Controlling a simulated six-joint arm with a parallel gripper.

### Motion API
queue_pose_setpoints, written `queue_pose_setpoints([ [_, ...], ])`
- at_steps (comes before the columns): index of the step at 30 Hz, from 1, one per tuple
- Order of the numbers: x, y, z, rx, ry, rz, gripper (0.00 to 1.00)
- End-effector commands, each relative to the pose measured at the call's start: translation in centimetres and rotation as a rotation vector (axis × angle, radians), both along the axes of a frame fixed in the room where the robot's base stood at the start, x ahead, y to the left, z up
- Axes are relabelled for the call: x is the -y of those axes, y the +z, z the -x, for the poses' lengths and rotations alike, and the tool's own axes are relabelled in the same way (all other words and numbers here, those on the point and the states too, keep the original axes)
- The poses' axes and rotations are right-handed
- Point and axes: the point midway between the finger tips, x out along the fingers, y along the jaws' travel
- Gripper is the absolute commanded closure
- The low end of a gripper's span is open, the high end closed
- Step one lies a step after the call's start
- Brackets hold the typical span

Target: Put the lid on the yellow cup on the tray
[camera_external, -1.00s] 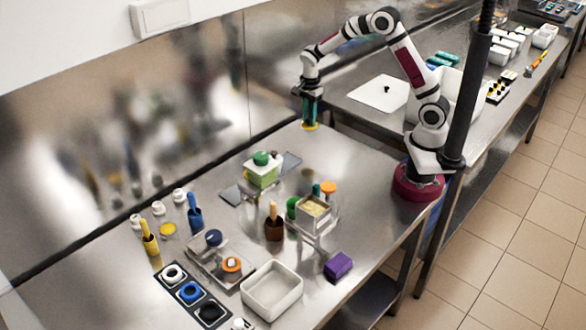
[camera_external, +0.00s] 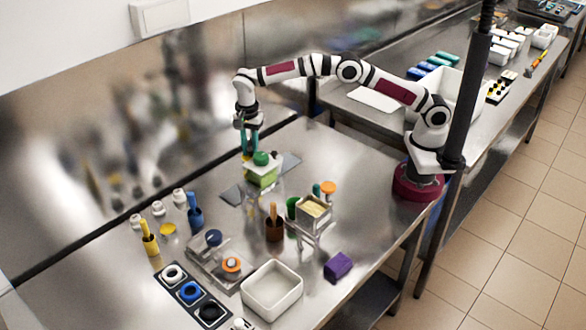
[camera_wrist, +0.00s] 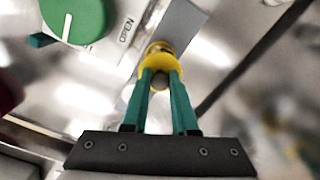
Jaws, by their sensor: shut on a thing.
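My gripper (camera_external: 249,152) has teal fingers pointing down behind the green-topped box. In the wrist view my gripper (camera_wrist: 160,76) is shut on a yellow round lid-like piece (camera_wrist: 161,59), with a small dark knob between the fingertips. The held piece is mostly hidden in the external view. A yellow cup-like holder (camera_external: 150,245) with an upright yellow handle stands at the far left, and a flat yellow disc (camera_external: 168,229) lies beside it. A dark tray (camera_external: 177,283) at the front left holds white, blue and black round pieces. I cannot make out a yellow cup on it.
The green-knobbed box (camera_external: 261,174) stands close to my gripper; its knob shows in the wrist view (camera_wrist: 75,17). A blue holder (camera_external: 195,217), brown holder (camera_external: 274,230), white bin (camera_external: 272,291) and purple block (camera_external: 338,265) stand nearby.

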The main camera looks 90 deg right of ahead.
Motion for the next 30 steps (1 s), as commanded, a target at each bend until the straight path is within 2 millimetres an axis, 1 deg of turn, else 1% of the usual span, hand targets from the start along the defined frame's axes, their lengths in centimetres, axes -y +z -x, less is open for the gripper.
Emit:
queue_pose_setpoints([
  [9,0.1,-4.0,0.1,-0.001,-0.002,0.000,1.00],
  [13,0.1,-5.2,0.0,0.000,-0.001,0.000,1.00],
  [18,0.1,-5.8,0.0,0.001,-0.003,-0.001,1.00],
  [30,0.1,-5.8,0.0,0.001,-0.002,-0.001,1.00],
])
